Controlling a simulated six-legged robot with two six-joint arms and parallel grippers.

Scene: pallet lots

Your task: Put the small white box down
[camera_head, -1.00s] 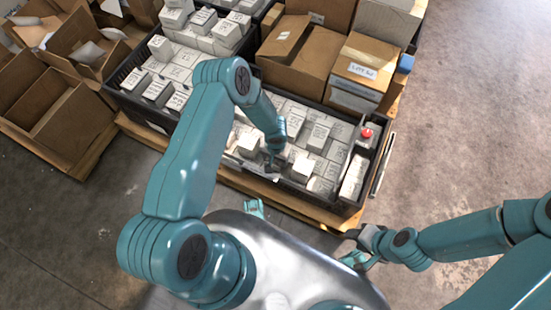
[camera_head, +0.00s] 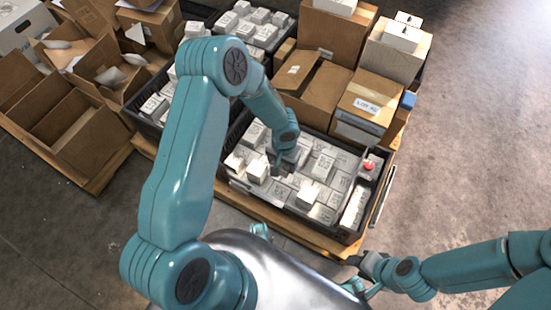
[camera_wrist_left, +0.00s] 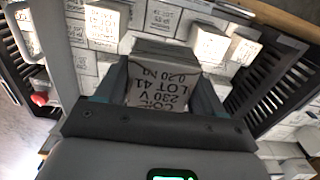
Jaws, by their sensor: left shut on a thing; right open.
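My left gripper (camera_head: 281,168) reaches down over the black crate (camera_head: 328,228) full of white boxes. In the left wrist view it is shut on a small white box (camera_wrist_left: 164,88) with printed lettering, including "LOT 41" and "230 V". The box sits between the two fingers, above other white boxes; I cannot tell whether it touches them. In the head view the gripper and arm mostly hide the held box. My right gripper (camera_head: 364,284) is open and empty, low in front of the crate's right corner, beyond the pallet edge.
Raised white boxes (camera_head: 257,170) stand above the packed layer on either side of the left gripper. A red-topped item (camera_head: 368,165) sits in the crate's right end. Brown cartons (camera_head: 361,107) stand behind, and open cartons (camera_head: 68,128) at left. The floor at right is clear.

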